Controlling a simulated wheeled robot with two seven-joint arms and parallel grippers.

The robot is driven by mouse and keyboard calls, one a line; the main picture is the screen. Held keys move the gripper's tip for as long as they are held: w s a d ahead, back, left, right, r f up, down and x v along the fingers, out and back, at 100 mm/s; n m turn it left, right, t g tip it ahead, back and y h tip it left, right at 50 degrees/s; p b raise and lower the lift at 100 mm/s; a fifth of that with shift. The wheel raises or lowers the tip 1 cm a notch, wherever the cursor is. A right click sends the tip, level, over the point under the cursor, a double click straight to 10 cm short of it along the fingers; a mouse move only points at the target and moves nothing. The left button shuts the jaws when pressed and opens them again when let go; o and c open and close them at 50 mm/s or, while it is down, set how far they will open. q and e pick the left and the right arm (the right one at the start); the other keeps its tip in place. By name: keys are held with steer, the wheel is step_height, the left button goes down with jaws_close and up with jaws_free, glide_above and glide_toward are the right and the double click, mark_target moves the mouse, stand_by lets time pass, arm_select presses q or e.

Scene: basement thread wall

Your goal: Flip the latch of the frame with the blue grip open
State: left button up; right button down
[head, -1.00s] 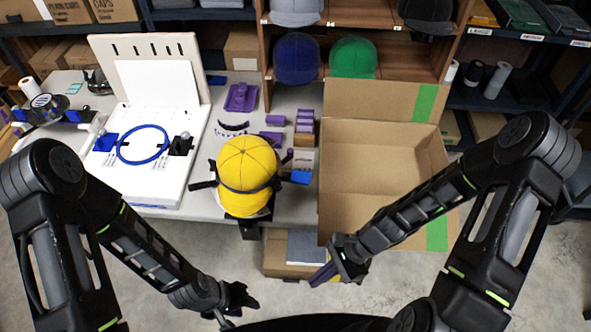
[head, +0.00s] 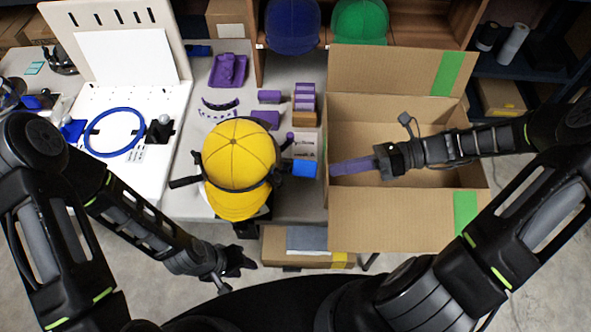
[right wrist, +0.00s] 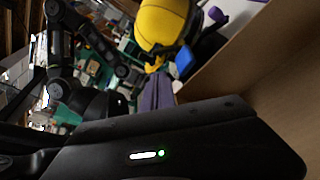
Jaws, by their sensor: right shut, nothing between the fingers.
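A yellow cap (head: 240,155) sits on a dark cap frame at the table's front edge. The frame's blue grip (head: 305,168) sticks out at its right side. The latch itself is too small to make out. The cap (right wrist: 162,25) and blue grip (right wrist: 184,61) also show in the right wrist view. My right gripper (head: 336,169) has purple fingers, shut and empty, over the box's left side, pointing left toward the blue grip with a small gap. My left gripper (head: 250,262) hangs low in front of the table, away from the frame; its jaws are unclear.
An open cardboard box (head: 390,222) stands right of the frame, under my right forearm. A white board with a blue ring (head: 88,132) lies at left. Purple parts (head: 228,70) lie behind the cap. Blue and green caps (head: 360,22) sit on the shelf.

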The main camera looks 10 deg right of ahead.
mark_target(286, 168)
steer(key=shift+s, duration=0.1)
steer(key=shift+a, duration=0.1)
steer(key=p+x, duration=0.1)
steer(key=x, duration=0.9)
